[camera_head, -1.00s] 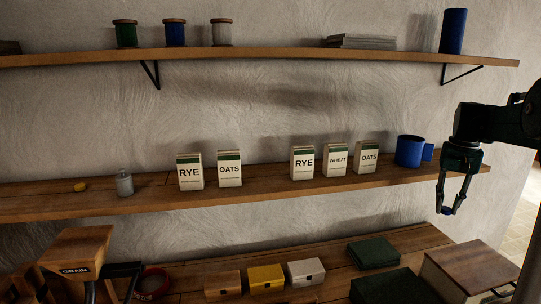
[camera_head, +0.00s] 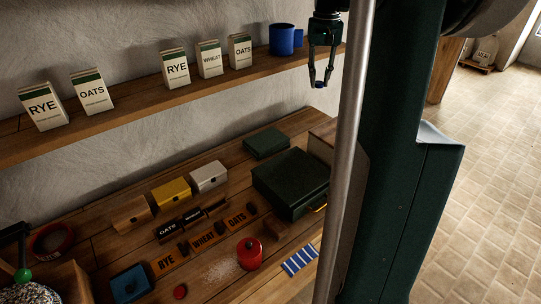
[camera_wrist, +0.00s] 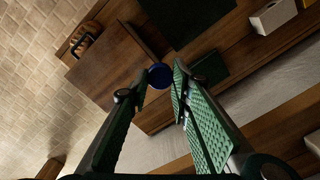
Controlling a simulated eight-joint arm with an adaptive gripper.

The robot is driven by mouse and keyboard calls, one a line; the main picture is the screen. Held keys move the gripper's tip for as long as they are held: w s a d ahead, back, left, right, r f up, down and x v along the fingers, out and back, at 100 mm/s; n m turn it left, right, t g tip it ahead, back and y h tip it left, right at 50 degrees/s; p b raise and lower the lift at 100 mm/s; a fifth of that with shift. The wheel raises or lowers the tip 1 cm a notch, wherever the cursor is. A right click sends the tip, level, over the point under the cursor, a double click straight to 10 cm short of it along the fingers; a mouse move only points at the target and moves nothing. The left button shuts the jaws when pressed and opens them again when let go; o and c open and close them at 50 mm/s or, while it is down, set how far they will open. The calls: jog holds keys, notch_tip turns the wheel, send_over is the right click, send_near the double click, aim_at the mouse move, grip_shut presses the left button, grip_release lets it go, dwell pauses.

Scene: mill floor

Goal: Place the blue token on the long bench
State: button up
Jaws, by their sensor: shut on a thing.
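My gripper (camera_head: 321,82) hangs beside the right end of the wall shelf, in the upper right of the head view. It is shut on the blue token (camera_wrist: 160,76), a small dark blue disc between the fingertips in the wrist view. In the head view only a small bit of the token (camera_head: 319,85) shows below the fingers. The long bench (camera_head: 105,240) is the wooden top below the shelf, lower down than my gripper. The wrist view shows wooden surfaces beyond and below the token.
The shelf holds several cartons and a blue mug (camera_head: 286,39) near my gripper. The bench carries a large dark green box (camera_head: 290,183), a green book-like block (camera_head: 266,143), small chests, label blocks, a red canister (camera_head: 249,254) and a striped cloth (camera_head: 300,260). Bare wood lies between them.

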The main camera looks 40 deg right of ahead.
jog(key=shift+w+a+f, duration=0.1)
jog(key=shift+a+f, duration=0.15)
jog(key=shift+f, duration=0.25)
jog(key=a+f+m+p, duration=0.4)
jog(key=a+f+p, duration=0.15)
jog(key=f, duration=0.55)
jog(key=m+p, duration=0.3)
jog(key=p, duration=0.1)
send_over(294, 172)
notch_tip(294, 172, down, 9)
jog(key=shift+w+r, duration=0.15)
jog(key=shift+f, duration=2.95)
jog(key=shift+f, duration=0.1)
jog(key=shift+f, duration=1.95)
jog(key=shift+f, duration=0.2)
